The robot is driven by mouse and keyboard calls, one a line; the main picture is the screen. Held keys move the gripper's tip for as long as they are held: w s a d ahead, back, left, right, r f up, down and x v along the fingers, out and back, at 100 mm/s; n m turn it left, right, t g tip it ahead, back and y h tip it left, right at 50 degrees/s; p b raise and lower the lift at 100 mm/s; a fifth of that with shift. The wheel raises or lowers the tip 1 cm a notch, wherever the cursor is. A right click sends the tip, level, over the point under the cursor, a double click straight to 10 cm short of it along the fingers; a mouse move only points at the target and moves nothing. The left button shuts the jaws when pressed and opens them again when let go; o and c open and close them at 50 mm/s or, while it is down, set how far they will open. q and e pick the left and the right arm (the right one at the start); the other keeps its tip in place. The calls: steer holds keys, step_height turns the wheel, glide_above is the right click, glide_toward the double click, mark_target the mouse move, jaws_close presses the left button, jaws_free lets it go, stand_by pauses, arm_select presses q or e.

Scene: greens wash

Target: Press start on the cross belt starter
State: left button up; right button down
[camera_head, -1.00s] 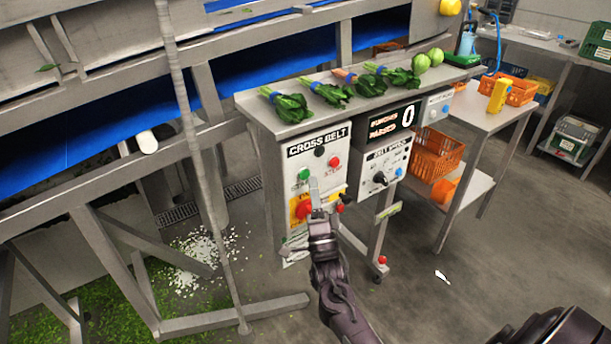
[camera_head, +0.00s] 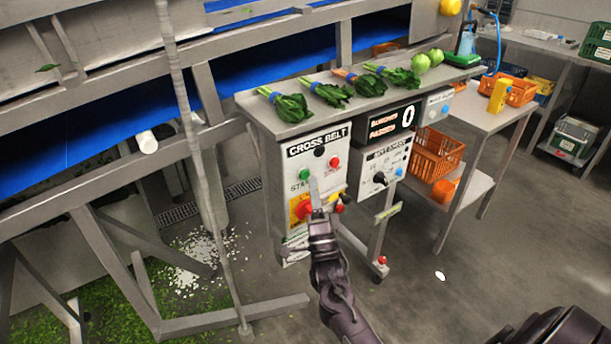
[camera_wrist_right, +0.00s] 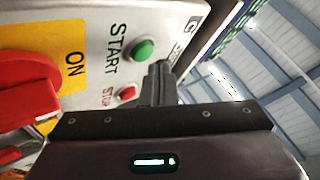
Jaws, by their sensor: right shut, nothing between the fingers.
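The cross belt starter (camera_head: 325,190) is a white box labelled CROSS BELT under the steel bench. Its green start button (camera_head: 304,174) is at the upper left of the panel, with a red stop button (camera_head: 334,163) to its right. A red rotary switch (camera_head: 303,209) on a yellow plate sits below. My right gripper (camera_head: 314,184) is shut and empty, its tips just below and right of the green button. In the right wrist view the tips (camera_wrist_right: 160,72) are close to the green button (camera_wrist_right: 143,50); contact cannot be told. My left gripper is out of view.
Bunches of greens (camera_head: 330,94) lie on the bench top (camera_head: 262,108). A belt speed box (camera_head: 382,168) and a counter reading 0 (camera_head: 394,121) stand right of the starter. Orange crates (camera_head: 436,153) sit on a side table. The floor at right is mostly clear.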

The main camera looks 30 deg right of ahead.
steer(key=shift+w, duration=0.1)
stand_by(0.3)
steer(key=shift+w+y+b, duration=0.3)
steer(key=shift+w, duration=0.05)
steer(key=shift+w+b, duration=0.35)
steer(key=shift+w, duration=0.1)
stand_by(0.6)
steer(key=shift+s+r, duration=0.1)
steer(key=shift+s+p, duration=0.4)
steer(key=shift+s, duration=0.35)
